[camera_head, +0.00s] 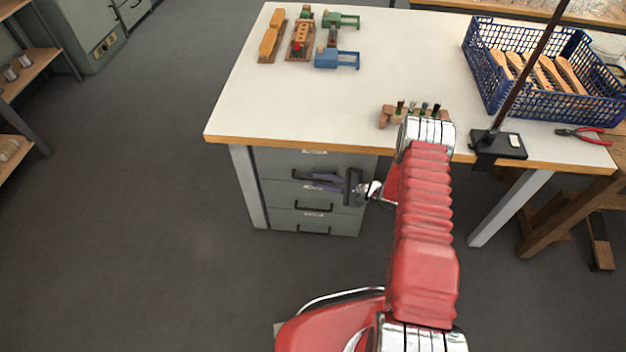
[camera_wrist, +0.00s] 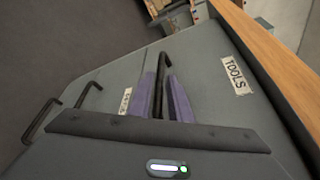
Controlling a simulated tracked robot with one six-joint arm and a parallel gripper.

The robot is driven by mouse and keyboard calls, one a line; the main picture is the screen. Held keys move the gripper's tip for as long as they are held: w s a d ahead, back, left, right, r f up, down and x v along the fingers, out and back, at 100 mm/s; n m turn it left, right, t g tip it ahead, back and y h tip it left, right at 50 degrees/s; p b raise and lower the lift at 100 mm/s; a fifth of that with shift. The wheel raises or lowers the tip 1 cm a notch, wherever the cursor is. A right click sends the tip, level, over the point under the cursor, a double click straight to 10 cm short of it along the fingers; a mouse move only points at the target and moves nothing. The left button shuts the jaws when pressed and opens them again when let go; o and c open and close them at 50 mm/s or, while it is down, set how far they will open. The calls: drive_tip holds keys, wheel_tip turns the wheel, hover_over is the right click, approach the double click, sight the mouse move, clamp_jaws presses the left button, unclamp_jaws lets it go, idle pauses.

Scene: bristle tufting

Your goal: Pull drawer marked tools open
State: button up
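The drawer marked TOOLS (camera_wrist: 205,62) is the top one in the grey unit under the white worktable, and its front (camera_head: 270,160) looks flush with the others. Its label (camera_wrist: 236,74) is beside a black bar handle (camera_wrist: 165,62), which also shows in the head view (camera_head: 299,175). My gripper (camera_wrist: 162,82) has its two purple fingers on either side of this handle, close to it. I cannot tell whether they press on it. In the head view my gripper (camera_head: 314,180) reaches in from the right, below the table edge.
Two lower drawers with handles (camera_head: 314,206) sit beneath. The table's wooden edge (camera_wrist: 275,60) is close above the gripper. On the table (camera_head: 270,110) are wooden and coloured pieces, a blue crate (camera_head: 545,103) and red pliers (camera_head: 585,135). Floor left of the unit is clear.

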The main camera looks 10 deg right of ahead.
drive_tip(key=shift+x, duration=1.4)
clamp_jaws()
drive_tip(key=shift+a, duration=0.1)
